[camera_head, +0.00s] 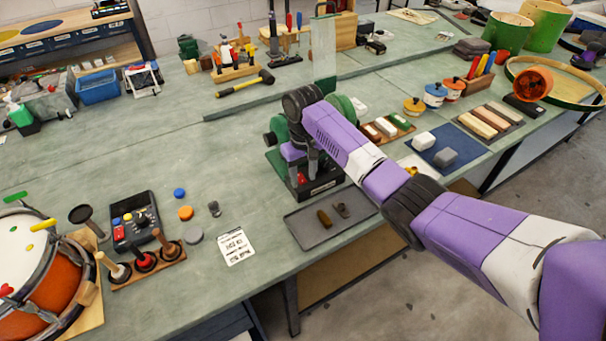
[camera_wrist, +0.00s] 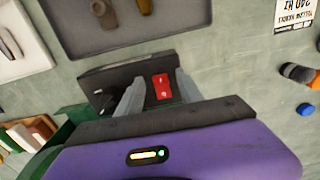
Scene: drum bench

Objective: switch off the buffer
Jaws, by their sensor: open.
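The buffer (camera_head: 275,163) is a dark green bench machine on a black base, partly hidden behind my arm in the head view. Its red rocker switch (camera_wrist: 162,87) sits on the dark base (camera_wrist: 100,78) in the wrist view, and a bit of red switch shows in the head view (camera_head: 302,178). My gripper (camera_wrist: 160,76) is open and empty, pointing down, with one grey finger on each side of the switch in the picture. In the head view my gripper (camera_head: 304,172) is over the base's front. I cannot tell whether the fingers touch it, nor which way the rocker is tipped.
A grey tray (camera_head: 305,237) with two small brown pieces lies in front of the buffer. A clear upright panel (camera_head: 323,55) stands behind it. A block rack (camera_head: 388,130) and blue mat (camera_head: 431,137) lie to the right.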

